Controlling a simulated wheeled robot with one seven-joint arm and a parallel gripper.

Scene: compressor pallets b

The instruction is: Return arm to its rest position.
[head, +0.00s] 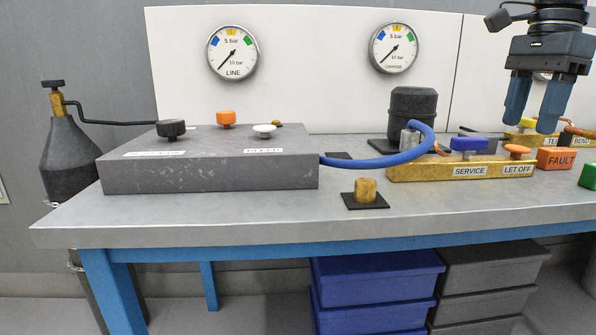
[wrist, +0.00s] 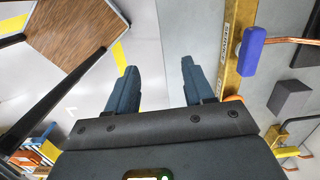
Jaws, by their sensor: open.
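My gripper (head: 537,105) is at the upper right of the head view, pointing down above the right part of the bench. Its two blue fingers are apart with nothing between them. In the wrist view, the fingers of my gripper (wrist: 160,88) also show apart and empty. Below it in the head view are the yellow SERVICE and LET OFF block (head: 425,172) and the orange FAULT block (head: 556,158). The gripper touches neither as far as I can see.
The grey bench (head: 240,208) holds a grey box (head: 220,172) with knobs, a blue hose (head: 375,161), a black cylinder (head: 412,105) and a brass plug (head: 366,188). Two gauges (head: 232,53) hang behind. Blue crates (head: 375,275) stand below.

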